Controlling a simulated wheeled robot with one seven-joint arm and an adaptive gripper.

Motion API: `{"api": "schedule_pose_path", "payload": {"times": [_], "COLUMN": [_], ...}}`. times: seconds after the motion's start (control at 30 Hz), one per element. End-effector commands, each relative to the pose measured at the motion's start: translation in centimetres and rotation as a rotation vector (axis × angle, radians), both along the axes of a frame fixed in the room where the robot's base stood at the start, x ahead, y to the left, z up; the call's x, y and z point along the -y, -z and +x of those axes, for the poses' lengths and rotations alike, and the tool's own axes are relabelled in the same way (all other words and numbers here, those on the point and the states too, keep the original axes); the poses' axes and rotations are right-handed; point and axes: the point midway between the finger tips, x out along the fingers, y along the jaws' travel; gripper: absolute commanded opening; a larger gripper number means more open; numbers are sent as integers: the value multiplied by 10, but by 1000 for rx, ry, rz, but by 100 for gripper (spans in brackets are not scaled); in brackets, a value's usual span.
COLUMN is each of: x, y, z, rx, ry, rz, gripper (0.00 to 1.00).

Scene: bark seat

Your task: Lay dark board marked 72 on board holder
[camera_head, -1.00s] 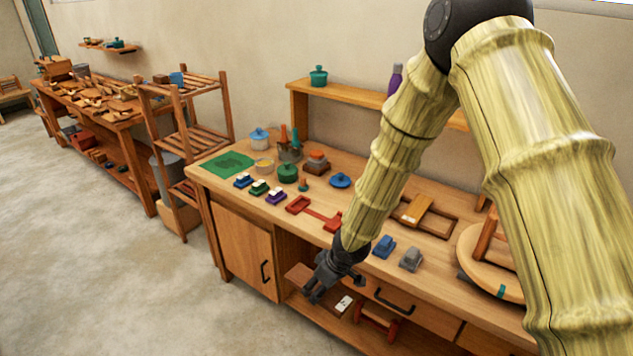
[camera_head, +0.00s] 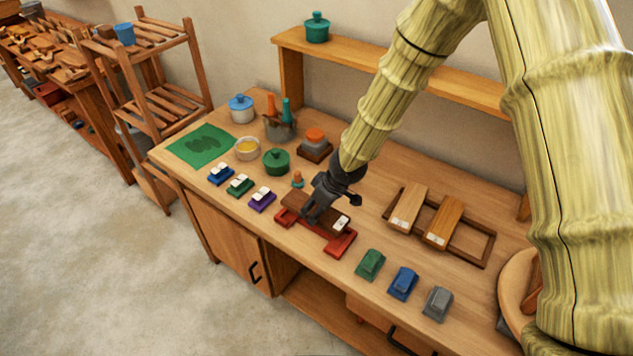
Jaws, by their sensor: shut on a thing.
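The dark brown board (camera_head: 328,218) with a white label at its right end lies lengthwise over the red board holder (camera_head: 340,243). The holder's red ends show beyond the board at left and right. I cannot tell whether the board rests on it or hangs just above, and the label is too small to read. My gripper (camera_head: 311,211) points down at the board's middle and is shut on it. The fingers hide part of the board.
Two lighter boards (camera_head: 406,208) lie across a wooden frame (camera_head: 474,247) to the right. Green, blue and grey blocks (camera_head: 403,283) stand along the front edge. Blue, green and purple pieces (camera_head: 240,185) and a green pot (camera_head: 276,161) stand to the left. A shelf (camera_head: 365,62) runs behind.

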Motion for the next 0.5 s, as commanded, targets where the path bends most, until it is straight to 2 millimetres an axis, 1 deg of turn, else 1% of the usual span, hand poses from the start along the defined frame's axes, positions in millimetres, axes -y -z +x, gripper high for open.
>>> {"api": "schedule_pose_path", "payload": {"times": [0.27, 0.37, 0.5], "x": [0, 0, 0], "y": [-3, 0, 12], "z": [-11, -13, -10], "rx": [15, 18, 13], "ry": [-2, -2, -1], "rz": [-2, -3, -2], "gripper": [33, 33, 33]}}
